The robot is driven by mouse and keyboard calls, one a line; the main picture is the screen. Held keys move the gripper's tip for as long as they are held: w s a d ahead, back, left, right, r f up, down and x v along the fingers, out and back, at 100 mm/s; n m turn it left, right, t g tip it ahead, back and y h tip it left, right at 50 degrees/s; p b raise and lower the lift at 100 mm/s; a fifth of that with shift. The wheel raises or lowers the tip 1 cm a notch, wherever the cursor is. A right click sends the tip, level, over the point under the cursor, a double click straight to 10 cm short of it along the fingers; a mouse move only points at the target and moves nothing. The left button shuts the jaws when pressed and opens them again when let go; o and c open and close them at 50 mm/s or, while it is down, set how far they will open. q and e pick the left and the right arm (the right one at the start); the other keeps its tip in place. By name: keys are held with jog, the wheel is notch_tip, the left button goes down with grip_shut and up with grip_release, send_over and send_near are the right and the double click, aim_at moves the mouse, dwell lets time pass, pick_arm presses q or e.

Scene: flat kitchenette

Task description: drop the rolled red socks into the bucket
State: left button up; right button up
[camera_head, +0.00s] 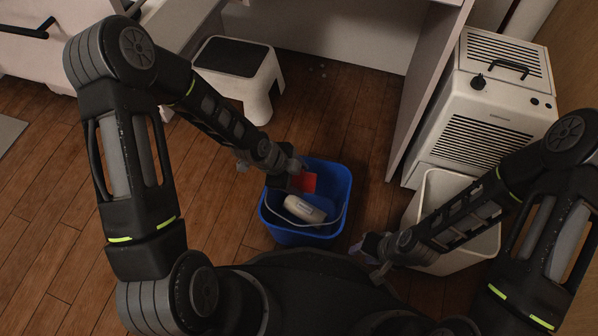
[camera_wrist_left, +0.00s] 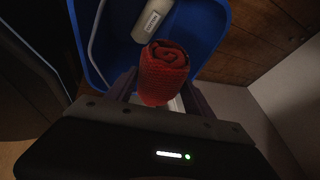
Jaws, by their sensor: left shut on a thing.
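The rolled red socks (camera_head: 304,182) are in my left gripper (camera_head: 298,178), over the blue bucket (camera_head: 335,176). In the left wrist view the red roll (camera_wrist_left: 163,72) stands between the two fingers of my left gripper (camera_wrist_left: 160,92), with its spiral end showing. The left gripper is shut on the socks. The bucket (camera_wrist_left: 205,52) lies beyond the roll there. My right gripper (camera_head: 372,252) is to the right of the bucket, low in the head view; its finger opening is too small to tell.
A pale bottle (camera_head: 304,209) lies inside the bucket, and it also shows in the left wrist view (camera_wrist_left: 152,18). A white bin (camera_head: 432,190) stands to the right, by a white appliance (camera_head: 485,110). A step stool (camera_head: 240,72) stands behind. Wooden floor (camera_head: 225,215) is clear left of the bucket.

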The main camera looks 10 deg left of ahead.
aim_at(298, 188)
pick_arm(q)
notch_tip(298, 188, down, 5)
jog(key=b, duration=0.4)
jog(key=shift+f, duration=0.45)
jog(key=o, duration=1.4)
